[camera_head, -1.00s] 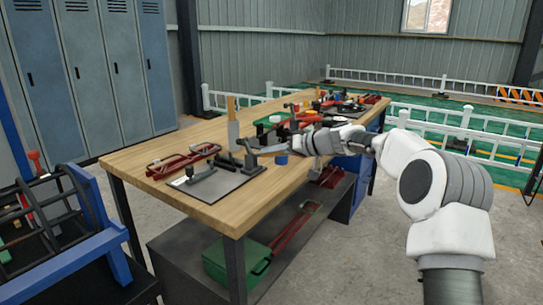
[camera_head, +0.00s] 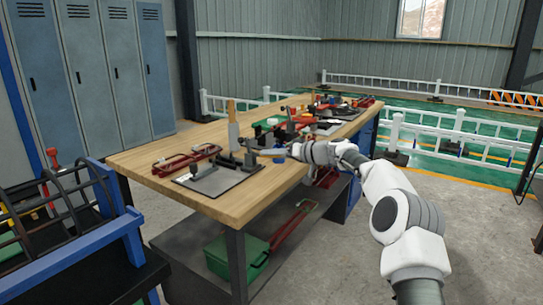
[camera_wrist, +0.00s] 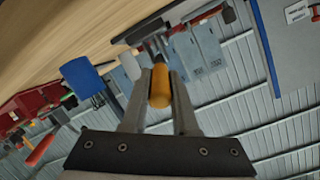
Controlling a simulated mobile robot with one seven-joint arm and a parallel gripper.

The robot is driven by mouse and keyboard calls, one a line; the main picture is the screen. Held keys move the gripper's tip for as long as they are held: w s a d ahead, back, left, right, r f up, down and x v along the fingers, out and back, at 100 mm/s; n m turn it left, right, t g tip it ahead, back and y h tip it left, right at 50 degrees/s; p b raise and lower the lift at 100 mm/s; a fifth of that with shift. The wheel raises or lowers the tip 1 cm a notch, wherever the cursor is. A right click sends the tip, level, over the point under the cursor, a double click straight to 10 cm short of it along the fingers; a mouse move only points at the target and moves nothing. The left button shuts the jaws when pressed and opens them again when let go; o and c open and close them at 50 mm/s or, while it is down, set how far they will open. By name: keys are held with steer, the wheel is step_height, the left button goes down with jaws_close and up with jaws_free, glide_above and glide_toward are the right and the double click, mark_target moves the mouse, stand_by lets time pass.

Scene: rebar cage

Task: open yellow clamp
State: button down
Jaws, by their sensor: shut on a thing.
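The yellow handle (camera_wrist: 159,88) of the clamp lies between the two fingers of my gripper (camera_wrist: 161,78) in the wrist view. The fingers are shut on it, one on each side. Dark metal parts of the clamp (camera_wrist: 149,30) show beyond the fingertips. In the head view my gripper (camera_head: 268,153) is at the right side of dark clamp parts (camera_head: 250,157), by a grey plate (camera_head: 222,188) on the bench. There the yellow handle is hidden or too small to make out.
The wooden bench (camera_head: 255,202) holds red clamps (camera_head: 187,160) and an upright tool with a pale orange handle (camera_head: 232,112). A blue-capped object (camera_wrist: 86,76) stands close to my gripper. More tools crowd the far end. A blue-framed rack (camera_head: 95,240) stands at left.

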steer(key=shift+f, duration=0.1)
stand_by(0.3)
steer(key=c, duration=0.7)
jaws_free()
steer(key=p+v, duration=0.1)
steer(key=v, duration=1.6)
steer(key=shift+d, duration=0.25)
steer(key=shift+s, duration=0.1)
